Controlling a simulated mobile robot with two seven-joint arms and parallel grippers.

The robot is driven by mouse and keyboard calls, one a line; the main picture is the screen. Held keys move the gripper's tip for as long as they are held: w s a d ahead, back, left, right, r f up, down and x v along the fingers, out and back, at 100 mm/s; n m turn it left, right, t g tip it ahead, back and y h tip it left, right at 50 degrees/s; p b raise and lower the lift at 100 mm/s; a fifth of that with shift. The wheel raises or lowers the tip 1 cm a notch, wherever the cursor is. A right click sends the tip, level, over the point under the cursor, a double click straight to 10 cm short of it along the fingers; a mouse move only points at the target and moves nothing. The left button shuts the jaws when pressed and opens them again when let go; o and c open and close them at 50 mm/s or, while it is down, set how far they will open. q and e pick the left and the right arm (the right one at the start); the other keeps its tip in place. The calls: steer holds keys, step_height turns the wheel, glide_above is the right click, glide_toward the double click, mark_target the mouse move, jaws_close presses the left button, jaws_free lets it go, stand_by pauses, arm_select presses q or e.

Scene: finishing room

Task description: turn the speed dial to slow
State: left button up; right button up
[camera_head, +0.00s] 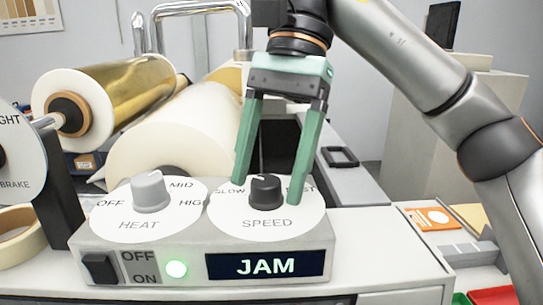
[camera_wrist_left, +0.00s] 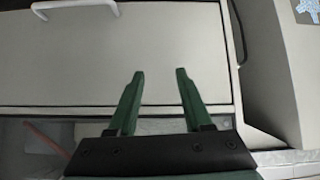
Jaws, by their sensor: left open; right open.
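The speed dial (camera_head: 266,191) is a black knob on a round white plate (camera_head: 250,209) marked SLOW at left, FAST at right and SPEED below. The dial's white line is near the top of the knob. My right gripper (camera_head: 267,189) comes down from above, open, with one green finger on each side of the dial. I cannot tell whether the fingers touch it. The right finger covers part of the word FAST. My left gripper (camera_wrist_left: 157,74) shows only in the left wrist view, open and empty, in front of a pale panel.
A grey heat dial (camera_head: 150,191) stands left of the speed dial. The control box has a black rocker switch (camera_head: 100,268), a lit green lamp (camera_head: 176,268) and a display reading JAM (camera_head: 266,265). A gold roll (camera_head: 122,88) and a white roll (camera_head: 180,130) lie behind.

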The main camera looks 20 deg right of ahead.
steer(key=shift+v, duration=3.1)
steer(key=shift+w+d+r, duration=0.1)
steer(key=shift+d+r, duration=0.05)
steer(key=shift+r, duration=0.45)
